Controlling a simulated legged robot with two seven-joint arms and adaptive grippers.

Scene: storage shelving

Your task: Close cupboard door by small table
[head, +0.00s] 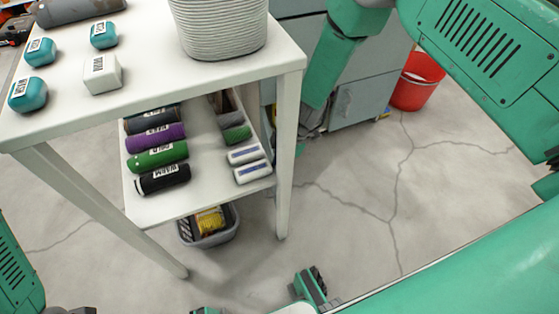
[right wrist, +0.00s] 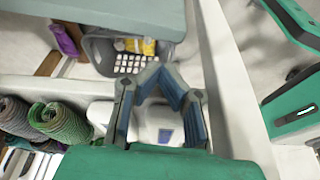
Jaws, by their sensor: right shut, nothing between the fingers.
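The grey cupboard (head: 375,50) stands behind the small white table (head: 285,150) in the head view. A grey panel with a dark handle (head: 343,103) shows low on it; I cannot tell its exact door angle. My right arm reaches down between table and cupboard. My right gripper (head: 312,122) is low behind the table's right legs, partly hidden by my forearm. In the right wrist view its fingers (right wrist: 160,78) meet at the tips, shut and empty, beside the table's shelf. Whether it touches the door cannot be seen.
The tabletop holds a ribbed basket (head: 222,28) and several labelled teal and white items. The lower shelf (head: 205,185) holds rolled towels (head: 158,156) and white packs. A grey bin (head: 222,233) is beneath. A red bucket (head: 418,82) stands right of the cupboard. The cracked floor is clear at centre right.

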